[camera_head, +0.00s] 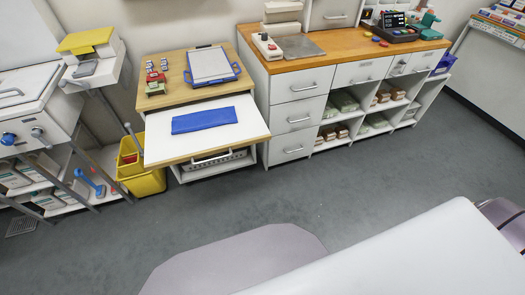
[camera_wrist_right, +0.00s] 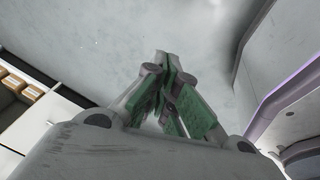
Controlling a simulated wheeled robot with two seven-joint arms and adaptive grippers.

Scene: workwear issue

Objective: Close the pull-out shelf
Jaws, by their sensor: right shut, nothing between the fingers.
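The pull-out shelf (camera_head: 160,150) is a white board with a wood edge and a metal handle (camera_head: 212,159) at its front. It stands pulled out of the small wood-topped cabinet (camera_head: 175,82) in the head view. A folded blue cloth (camera_head: 204,120) lies on it. My right gripper (camera_wrist_right: 166,62) shows in the right wrist view, with green finger pads. It is shut and empty over the grey floor, away from the shelf. Neither gripper shows in the head view, and my left gripper is out of view.
A long counter with drawers (camera_head: 297,115) and open cubbies stands right of the shelf. A yellow bucket (camera_head: 145,182) stands close at its left. A blue-framed tray (camera_head: 211,66) lies on the cabinet top. The grey floor (camera_head: 330,200) in front is clear.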

